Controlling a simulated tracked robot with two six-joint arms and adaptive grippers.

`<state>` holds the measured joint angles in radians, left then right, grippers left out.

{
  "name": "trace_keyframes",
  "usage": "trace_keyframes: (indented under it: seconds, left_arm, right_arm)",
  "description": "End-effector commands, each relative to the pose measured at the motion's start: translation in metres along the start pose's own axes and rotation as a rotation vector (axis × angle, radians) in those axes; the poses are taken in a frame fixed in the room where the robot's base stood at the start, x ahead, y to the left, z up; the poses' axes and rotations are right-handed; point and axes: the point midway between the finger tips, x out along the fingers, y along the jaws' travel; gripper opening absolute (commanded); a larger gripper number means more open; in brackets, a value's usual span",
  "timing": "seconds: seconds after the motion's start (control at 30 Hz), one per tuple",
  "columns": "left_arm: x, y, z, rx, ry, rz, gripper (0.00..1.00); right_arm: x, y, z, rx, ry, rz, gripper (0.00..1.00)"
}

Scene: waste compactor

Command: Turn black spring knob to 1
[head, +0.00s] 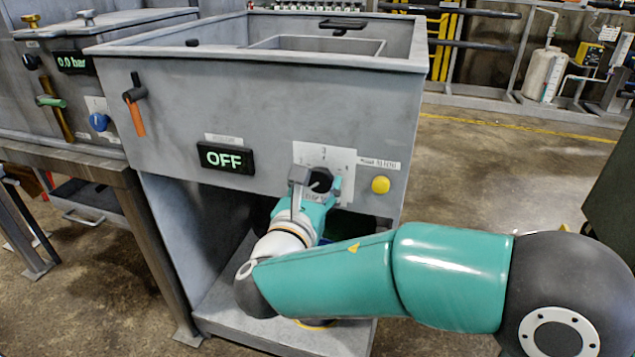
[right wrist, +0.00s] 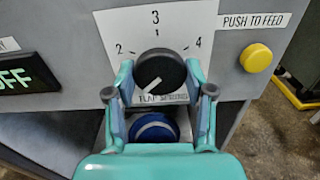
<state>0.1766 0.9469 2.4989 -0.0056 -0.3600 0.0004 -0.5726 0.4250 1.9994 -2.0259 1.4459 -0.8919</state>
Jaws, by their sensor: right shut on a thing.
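The black spring knob (right wrist: 160,68) sits on a white dial plate (right wrist: 158,28) on the machine's front panel. The numbers 2, 3 and 4 show around it; a 1 is not visible. A white pointer mark on the knob's face points to the lower left, below the 2. My right gripper (right wrist: 160,76) is shut on the knob, one finger on each side. In the head view my right gripper (head: 316,186) covers most of the knob and the lower dial plate. My left gripper is not in view.
A yellow push button (head: 380,185) labelled PUSH TO FEED is right of the dial. A green-lit OFF display (head: 225,158) is to the left. A blue round part (right wrist: 154,128) shows below the knob. An orange-handled lever (head: 135,112) is farther left on the panel.

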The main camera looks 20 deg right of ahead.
Motion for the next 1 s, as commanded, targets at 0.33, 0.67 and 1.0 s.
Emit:
trace_keyframes:
  seconds: [0.33,0.67,1.0]
  left_arm:
    - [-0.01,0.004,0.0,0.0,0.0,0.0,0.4]
    - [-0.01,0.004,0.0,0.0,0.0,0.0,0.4]
    - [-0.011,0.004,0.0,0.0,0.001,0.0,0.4]
  right_arm:
    - [0.0,0.001,0.0,-0.065,0.0,0.003,0.19]
    - [0.0,0.001,0.0,-0.063,0.0,0.004,0.78]
    - [-0.011,0.002,0.0,-0.063,0.001,0.007,0.78]
